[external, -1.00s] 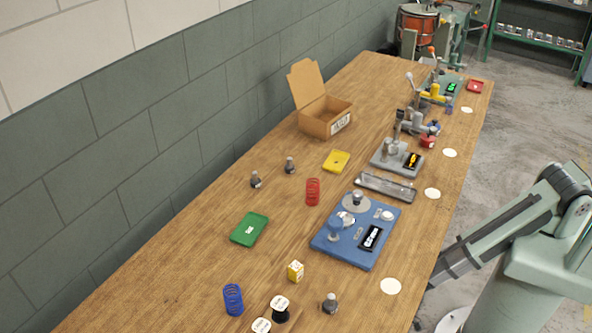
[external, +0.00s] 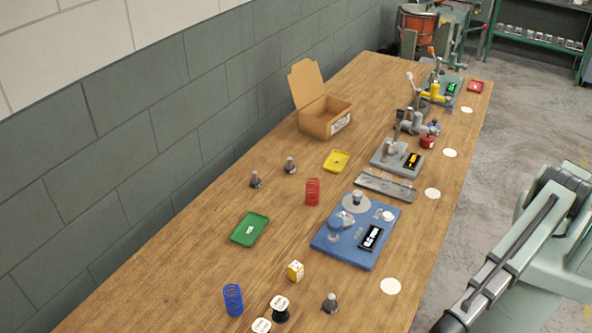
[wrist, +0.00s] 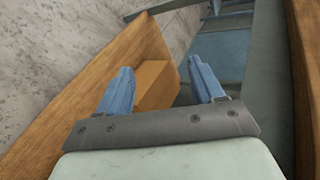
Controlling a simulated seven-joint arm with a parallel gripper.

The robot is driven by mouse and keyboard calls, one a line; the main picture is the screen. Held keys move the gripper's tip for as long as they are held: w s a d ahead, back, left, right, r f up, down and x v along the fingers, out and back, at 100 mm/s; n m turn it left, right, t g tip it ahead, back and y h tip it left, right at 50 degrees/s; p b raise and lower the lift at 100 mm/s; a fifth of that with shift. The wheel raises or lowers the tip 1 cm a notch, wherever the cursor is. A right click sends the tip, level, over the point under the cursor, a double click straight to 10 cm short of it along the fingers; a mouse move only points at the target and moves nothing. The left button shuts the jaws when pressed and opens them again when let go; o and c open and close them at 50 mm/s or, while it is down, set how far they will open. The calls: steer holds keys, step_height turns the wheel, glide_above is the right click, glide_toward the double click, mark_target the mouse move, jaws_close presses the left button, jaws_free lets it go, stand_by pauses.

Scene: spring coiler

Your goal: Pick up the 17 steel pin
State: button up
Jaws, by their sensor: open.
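Several grey steel pins with wider bases stand on the wooden table. One pin (external: 330,303) is near the front edge, and two more, a left one (external: 256,180) and a right one (external: 290,166), are toward the wall. Their numbers are too small to read, so I cannot tell which is the 17 pin. My gripper (wrist: 160,68) shows two blue fingers spread apart with nothing held between them. No pin shows in the wrist view. In the external view my arm is at the lower right, off the table's near side, and its end is cut off by the frame.
A blue fixture plate (external: 332,256) sits mid-table, with a long grey tray (external: 385,188) behind it. A red spring (external: 313,192), blue spring (external: 233,300), green tray (external: 250,229), yellow tray (external: 336,160) and open cardboard box (external: 322,122) stand around it.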

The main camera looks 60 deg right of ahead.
steer(key=s+a+r+y, duration=0.15)
steer(key=a+r, duration=0.25)
steer(key=r, duration=0.7)
steer(key=a+r+n+t+y, duration=0.1)
steer(key=a+r+y, duration=0.15)
steer(key=r, duration=0.75)
steer(key=s+a+r+y, duration=0.1)
steer(key=a+r, duration=0.4)
steer(key=r, duration=0.6)
steer(key=w+r+n, duration=0.1)
steer(key=w+r, duration=0.2)
steer(key=w, duration=0.1)
steer(key=w+d+f+n+t+h, duration=0.1)
steer(key=w+d+n+h, duration=0.15)
steer(key=w, duration=0.85)
steer(key=w+d+f+n+t+h, duration=0.15)
steer(key=w+d, duration=0.25)
steer(key=w, duration=0.7)
steer(key=n+g+h, duration=0.3)
steer(key=n+h, duration=0.5)
steer(key=n, duration=0.2)
glide_above(255, 172)
steer(key=s+d, duration=0.2)
steer(key=d, duration=0.3)
steer(key=x, duration=0.9)
steer(key=shift+s, duration=0.2)
steer(key=shift+x, duration=2.65)
steer(key=shift+w+a+r, duration=0.1)
steer(key=shift+w+a, duration=0.05)
